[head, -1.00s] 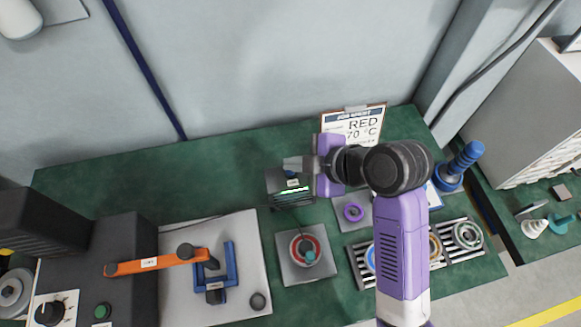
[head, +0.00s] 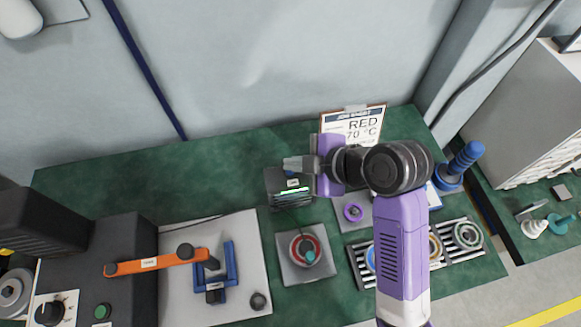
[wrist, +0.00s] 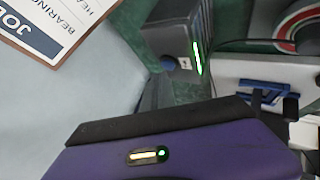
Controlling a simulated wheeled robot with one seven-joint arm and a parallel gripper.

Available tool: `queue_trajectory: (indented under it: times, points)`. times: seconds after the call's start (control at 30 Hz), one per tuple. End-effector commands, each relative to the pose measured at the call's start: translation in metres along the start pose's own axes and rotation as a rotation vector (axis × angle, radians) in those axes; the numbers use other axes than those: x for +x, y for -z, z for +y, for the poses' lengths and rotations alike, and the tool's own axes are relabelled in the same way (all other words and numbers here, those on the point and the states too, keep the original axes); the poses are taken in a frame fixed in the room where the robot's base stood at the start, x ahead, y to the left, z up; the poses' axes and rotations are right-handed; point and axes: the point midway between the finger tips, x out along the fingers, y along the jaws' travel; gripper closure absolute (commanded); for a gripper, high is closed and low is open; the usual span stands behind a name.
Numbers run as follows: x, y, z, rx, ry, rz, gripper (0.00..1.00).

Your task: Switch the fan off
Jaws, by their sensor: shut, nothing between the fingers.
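A dark grey ribbed box with a lit green strip, which looks like the fan (head: 273,187), stands on the green bench near the middle. It also shows at the top of the wrist view (wrist: 168,38). There a small blue part (wrist: 168,63) and a white label (wrist: 184,63) sit near its lower edge. My gripper (head: 288,164) is shut and empty, pointing left at the fan's back upper edge in the head view. I cannot tell whether it touches the fan. The fingertips are not clear in the wrist view.
A sign on a clipboard (head: 352,121) stands behind my gripper. An orange-handled clamp (head: 155,263) is left. The bench's back left is clear.

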Motion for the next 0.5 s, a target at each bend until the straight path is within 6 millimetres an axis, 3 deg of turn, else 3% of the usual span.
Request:
queue_trajectory:
  times: [0.5]
  points:
    - [0.0057,-0.0041,-0.0043,0.000,0.000,0.000,1.00]
